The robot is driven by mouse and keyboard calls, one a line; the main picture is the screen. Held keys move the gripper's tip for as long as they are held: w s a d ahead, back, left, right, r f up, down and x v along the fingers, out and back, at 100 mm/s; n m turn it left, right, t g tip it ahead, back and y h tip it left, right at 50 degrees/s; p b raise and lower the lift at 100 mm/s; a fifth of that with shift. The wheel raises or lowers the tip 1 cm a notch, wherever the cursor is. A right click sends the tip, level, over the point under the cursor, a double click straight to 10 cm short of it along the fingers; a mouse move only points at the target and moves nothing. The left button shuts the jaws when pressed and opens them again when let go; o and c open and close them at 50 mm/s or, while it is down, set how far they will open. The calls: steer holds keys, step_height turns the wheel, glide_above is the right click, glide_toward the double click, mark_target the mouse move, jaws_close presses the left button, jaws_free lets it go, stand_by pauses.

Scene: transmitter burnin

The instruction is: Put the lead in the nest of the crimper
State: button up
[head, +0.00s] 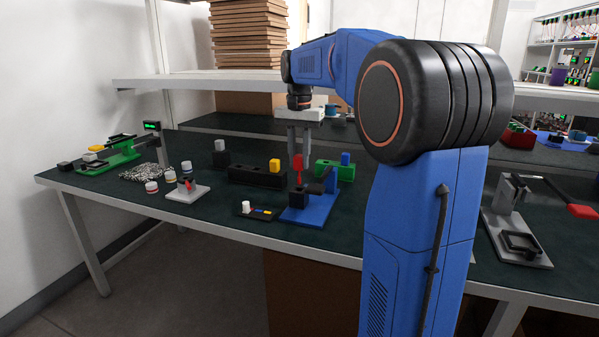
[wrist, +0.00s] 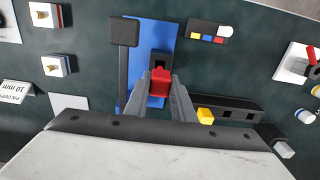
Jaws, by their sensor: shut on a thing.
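The red lead (head: 298,162) is held upright between the fingers of my gripper (head: 299,148). In the wrist view the red lead (wrist: 160,82) sits between the two grey fingertips of my gripper (wrist: 160,92). The crimper is a blue base (head: 309,214) with a black block and a black lever. In the wrist view its blue plate (wrist: 164,34), black nest block (wrist: 161,57) and lever handle (wrist: 123,32) show. The lead appears just above or at the block; I cannot tell whether they touch. The fingers and lead partly hide the nest.
A long black rack (head: 256,175) with a yellow block stands left of the crimper, a green fixture (head: 342,171) behind it. A small black tray (head: 256,211) with coloured pieces lies at front left. A grey press (head: 516,238) stands far right. Dark bench top is bare between these.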

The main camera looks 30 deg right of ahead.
mark_target(299, 172)
steer(key=shift+f, duration=1.95)
steer(key=shift+f, duration=0.6)
steer(key=o, duration=1)
steer(key=shift+r, duration=0.1)
step_height(299, 172, up, 13)
steer(key=shift+r, duration=0.1)
steer(key=shift+s, duration=0.1)
